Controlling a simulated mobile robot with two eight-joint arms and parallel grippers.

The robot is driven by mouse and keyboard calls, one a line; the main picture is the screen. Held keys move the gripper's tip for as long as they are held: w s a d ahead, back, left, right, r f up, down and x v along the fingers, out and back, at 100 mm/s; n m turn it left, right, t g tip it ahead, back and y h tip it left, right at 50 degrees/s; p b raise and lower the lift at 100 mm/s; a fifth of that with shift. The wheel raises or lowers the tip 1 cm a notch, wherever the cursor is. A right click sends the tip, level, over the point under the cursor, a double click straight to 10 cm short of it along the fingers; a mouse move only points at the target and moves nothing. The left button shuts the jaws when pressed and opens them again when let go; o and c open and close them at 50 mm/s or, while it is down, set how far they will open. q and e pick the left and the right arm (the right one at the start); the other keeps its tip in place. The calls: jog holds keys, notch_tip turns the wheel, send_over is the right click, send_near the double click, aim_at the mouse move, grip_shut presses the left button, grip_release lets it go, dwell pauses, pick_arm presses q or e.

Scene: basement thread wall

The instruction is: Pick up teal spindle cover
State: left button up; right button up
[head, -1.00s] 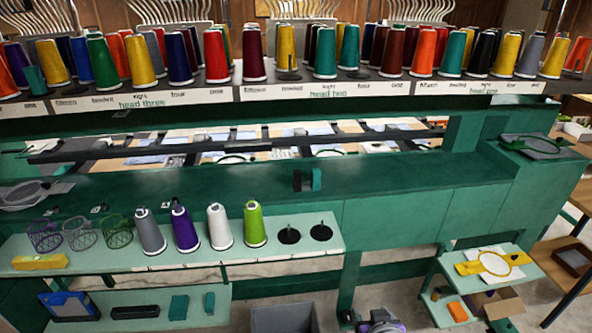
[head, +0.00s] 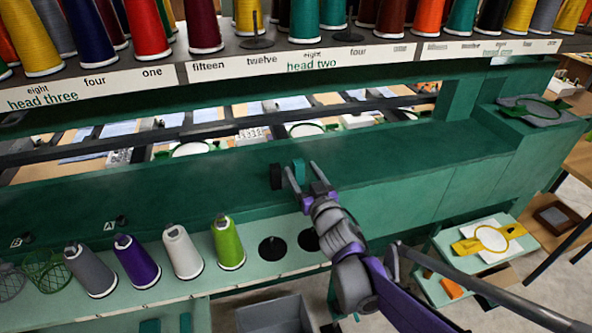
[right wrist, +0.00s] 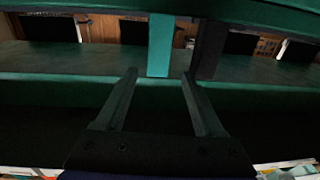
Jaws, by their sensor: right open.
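A small upright teal piece, the teal spindle cover (head: 299,170), stands on the green machine ledge beside a similar black piece (head: 275,177). In the right wrist view the teal cover (right wrist: 160,45) is straight ahead between the fingertips, with the dark piece (right wrist: 208,48) just right of it. My right gripper (head: 304,175) is open and empty, its fingers pointing at the teal cover from the near side. The wrist view shows the fingertips (right wrist: 159,74) short of it; I cannot tell the exact gap. My left gripper is not in view.
A pale green shelf (head: 140,297) below the ledge holds grey, purple, white and lime thread cones and two black discs. A rack of cones (head: 240,70) runs along the top. A grey bin (head: 273,317) is on the floor. The ledge to the right is clear.

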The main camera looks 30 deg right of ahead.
aim_at(298, 162)
jog(key=w, duration=0.2)
jog(key=w+d, duration=0.1)
jog(key=w, duration=0.4)
jog(key=shift+d+f+p, duration=0.25)
jog(key=shift+p, duration=0.1)
jog(key=shift+c, duration=0.2)
grip_shut()
